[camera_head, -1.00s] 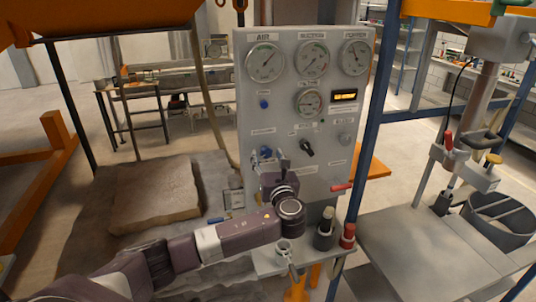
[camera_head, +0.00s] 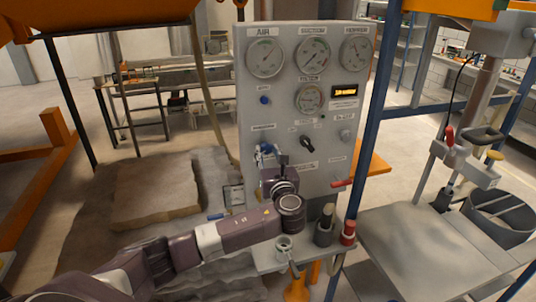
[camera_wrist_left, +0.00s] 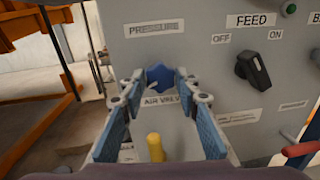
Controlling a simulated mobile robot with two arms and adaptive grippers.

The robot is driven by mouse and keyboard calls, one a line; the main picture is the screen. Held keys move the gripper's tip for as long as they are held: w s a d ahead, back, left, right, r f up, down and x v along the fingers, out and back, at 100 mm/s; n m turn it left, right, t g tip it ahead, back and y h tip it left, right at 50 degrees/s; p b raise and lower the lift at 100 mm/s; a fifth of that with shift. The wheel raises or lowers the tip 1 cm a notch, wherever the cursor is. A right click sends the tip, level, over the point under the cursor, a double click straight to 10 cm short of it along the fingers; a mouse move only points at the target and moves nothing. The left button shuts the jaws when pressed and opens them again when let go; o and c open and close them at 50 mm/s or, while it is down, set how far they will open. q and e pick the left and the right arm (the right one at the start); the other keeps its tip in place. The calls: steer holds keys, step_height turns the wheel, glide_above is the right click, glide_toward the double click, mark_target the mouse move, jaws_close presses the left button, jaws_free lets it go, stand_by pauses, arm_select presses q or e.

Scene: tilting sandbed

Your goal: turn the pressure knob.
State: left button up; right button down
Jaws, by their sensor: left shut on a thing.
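The pressure knob (camera_wrist_left: 160,77) is a small blue knob on the grey control panel (camera_head: 252,105), below the PRESSURE label in the left wrist view. My left gripper (camera_wrist_left: 162,86) has a fingertip on each side of this knob and is shut on it. In the head view my left gripper (camera_head: 268,155) is at the lower left of the panel, with the wrist below it. The knob is mostly covered by the fingers there. My right gripper is in neither view.
A black FEED knob (camera_head: 307,143) is right of the gripper. A yellow handle (camera_wrist_left: 155,147) shows below the gripped knob. A red lever (camera_head: 341,183) sticks out at the panel's lower right. A blue post (camera_head: 374,130) stands right of the panel.

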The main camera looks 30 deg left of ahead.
arm_select(q)
steer(key=n+b, duration=0.1)
steer(key=n, duration=0.1)
steer(key=n+b, duration=0.3)
steer(key=shift+d+f+n+b, duration=0.1)
steer(key=shift+f+n+b, duration=0.25)
steer(key=shift+n, duration=0.05)
steer(key=n+y+b, duration=0.1)
steer(key=n+b, duration=0.9)
steer(key=shift+w+f+n, duration=0.1)
steer(key=shift+f+n, duration=0.05)
steer(key=shift+n, duration=0.15)
steer(key=n+b, duration=0.3)
steer(key=n, duration=0.1)
steer(key=shift+g+y, duration=0.3)
steer(key=shift+g, duration=0.1)
steer(key=shift+n+b, duration=0.3)
steer(key=shift+b, duration=0.1)
steer(key=o, duration=0.9)
steer(key=shift+c, duration=0.2)
steer(key=o, duration=0.3)
steer(key=shift+r, duration=0.35)
